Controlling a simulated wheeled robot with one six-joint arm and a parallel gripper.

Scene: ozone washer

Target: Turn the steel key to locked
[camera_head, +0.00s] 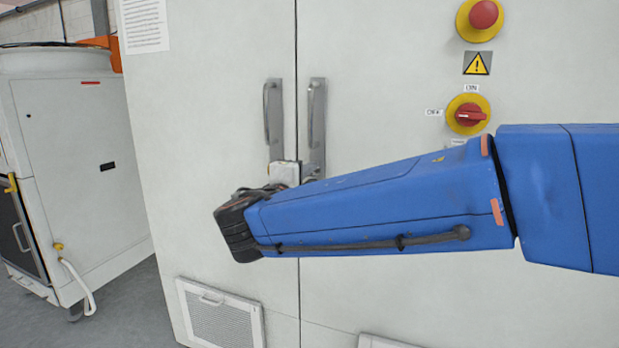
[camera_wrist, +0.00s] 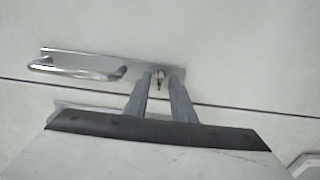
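The steel key (camera_wrist: 158,77) shows in the wrist view as a small dark metal piece at the right end of a steel handle plate (camera_wrist: 105,60). My gripper (camera_wrist: 162,80) reaches toward that plate with its two grey fingers apart, one on each side of the key. A gap shows between the fingers, and I cannot see either one pressing on the key. Whether the fingertips touch the plate is unclear. In the head view, the key and fingers are hidden behind my blue arm; the lower end of the left door's handle plate (camera_head: 275,148) lies just beyond my wrist.
A second handle plate (camera_head: 317,125) stands close by, across the door seam. A red-and-yellow rotary switch (camera_head: 468,114) and a red push button (camera_head: 483,15) are on the right door, above my arm. A white machine (camera_head: 75,150) stands at the left, with grey floor between.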

